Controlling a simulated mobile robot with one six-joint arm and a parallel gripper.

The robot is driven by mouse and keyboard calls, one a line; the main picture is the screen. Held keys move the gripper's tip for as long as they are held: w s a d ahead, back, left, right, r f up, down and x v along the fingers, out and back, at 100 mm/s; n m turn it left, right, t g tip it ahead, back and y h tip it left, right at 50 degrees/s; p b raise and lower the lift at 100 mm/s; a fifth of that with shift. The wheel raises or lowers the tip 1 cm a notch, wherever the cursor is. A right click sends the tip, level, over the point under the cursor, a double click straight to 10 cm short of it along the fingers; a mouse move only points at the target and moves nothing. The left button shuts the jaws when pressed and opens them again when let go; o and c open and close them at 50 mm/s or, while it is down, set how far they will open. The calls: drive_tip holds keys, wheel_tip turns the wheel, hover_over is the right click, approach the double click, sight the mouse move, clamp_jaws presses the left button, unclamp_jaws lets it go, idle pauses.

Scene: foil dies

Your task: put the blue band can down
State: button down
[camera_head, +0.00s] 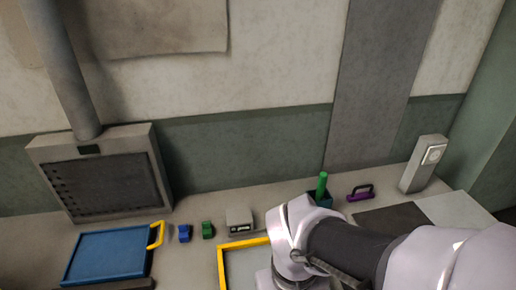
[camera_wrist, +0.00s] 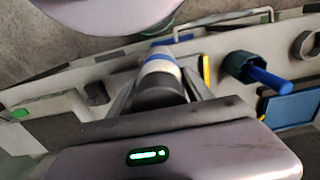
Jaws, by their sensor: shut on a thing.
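The blue band can (camera_wrist: 160,66) shows in the wrist view, with a white part, a blue band and a dark part nearest my gripper. My gripper (camera_wrist: 160,88) is shut on it, a finger on each side. The can's far end and what lies under it are hard to make out, so I cannot tell whether it touches a surface. In the head view my arm covers the lower right, and the can and the fingertips are hidden.
In the head view, a yellow-edged tray (camera_head: 245,242) lies beside my arm. A dark holder with a green stick (camera_head: 322,184), a purple handle (camera_head: 360,193) and a grey box (camera_head: 239,218) stand behind. A blue tray (camera_head: 108,255) lies left.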

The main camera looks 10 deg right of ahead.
drive_tip(key=w+r+p, duration=0.1)
drive_tip(key=p, duration=0.4)
drive_tip(key=shift+w+d+r, duration=0.15)
drive_tip(key=shift+r, duration=0.05)
drive_tip(key=w+d+f+b, duration=0.1)
drive_tip(key=w+f, duration=0.2)
drive_tip(key=w, duration=0.3)
drive_tip(key=w+d+f+b, duration=0.1)
drive_tip(key=w+f, duration=0.2)
drive_tip(key=w, duration=0.4)
drive_tip(key=shift+w+d+f, duration=0.25)
drive_tip(key=shift+w+d, duration=0.05)
drive_tip(key=shift+c, duration=2.1)
unclamp_jaws()
drive_tip(key=shift+f+b, duration=0.1)
drive_tip(key=shift+b, duration=0.2)
